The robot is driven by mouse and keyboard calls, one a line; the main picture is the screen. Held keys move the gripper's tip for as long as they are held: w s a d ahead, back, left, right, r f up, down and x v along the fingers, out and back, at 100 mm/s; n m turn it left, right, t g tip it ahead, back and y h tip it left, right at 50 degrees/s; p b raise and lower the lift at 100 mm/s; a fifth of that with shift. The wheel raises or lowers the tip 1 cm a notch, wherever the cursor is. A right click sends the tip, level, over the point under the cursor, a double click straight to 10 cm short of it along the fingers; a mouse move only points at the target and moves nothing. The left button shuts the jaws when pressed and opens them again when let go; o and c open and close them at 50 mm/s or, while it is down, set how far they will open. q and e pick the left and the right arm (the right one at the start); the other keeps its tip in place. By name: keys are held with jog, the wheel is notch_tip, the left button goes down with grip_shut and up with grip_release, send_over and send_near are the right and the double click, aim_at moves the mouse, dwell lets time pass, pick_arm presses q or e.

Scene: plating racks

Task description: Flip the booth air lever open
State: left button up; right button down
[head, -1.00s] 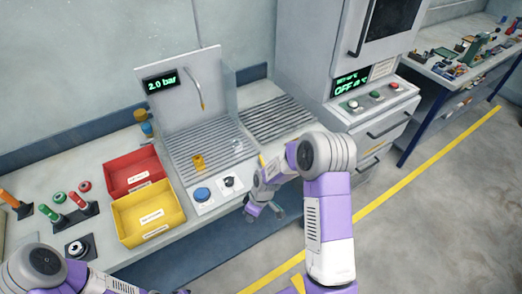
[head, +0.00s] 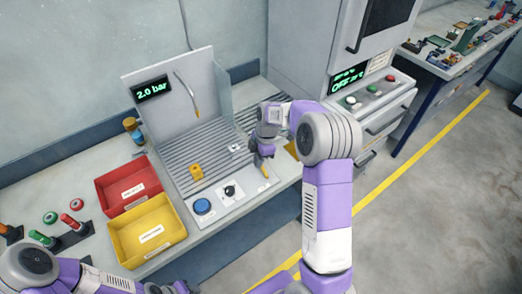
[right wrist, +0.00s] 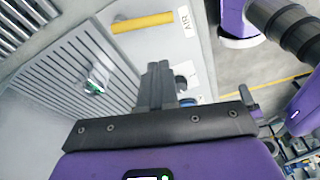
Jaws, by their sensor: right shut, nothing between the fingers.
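The booth air lever shows in the right wrist view as a yellow bar (right wrist: 142,22) beside a white label reading AIR (right wrist: 187,22). In the head view a small yellow piece, which looks like the lever (head: 265,171), shows at the booth's front right. My right gripper (right wrist: 160,84) is shut and empty, its fingers together and apart from the bar. In the head view my right gripper (head: 263,156) is over the booth's front right and partly covers it. My left arm is at the bottom left; its gripper is too cut off to read.
The booth's display (head: 151,90) reads 2.0 bar. A blue button (head: 202,206) and a black knob (head: 230,190) sit on its front panel. A yellow part (head: 196,172) and a small pale part (head: 236,148) lie on the grate. Red (head: 108,200) and yellow (head: 127,254) bins stand left.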

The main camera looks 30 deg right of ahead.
aim_at(263, 166)
jog(key=f, duration=0.2)
jog(key=d+f, duration=0.1)
jog(key=f, duration=0.1)
jog(key=shift+s+d+f, duration=0.1)
jog(key=shift+d+f, duration=0.3)
jog(key=shift+f, duration=0.05)
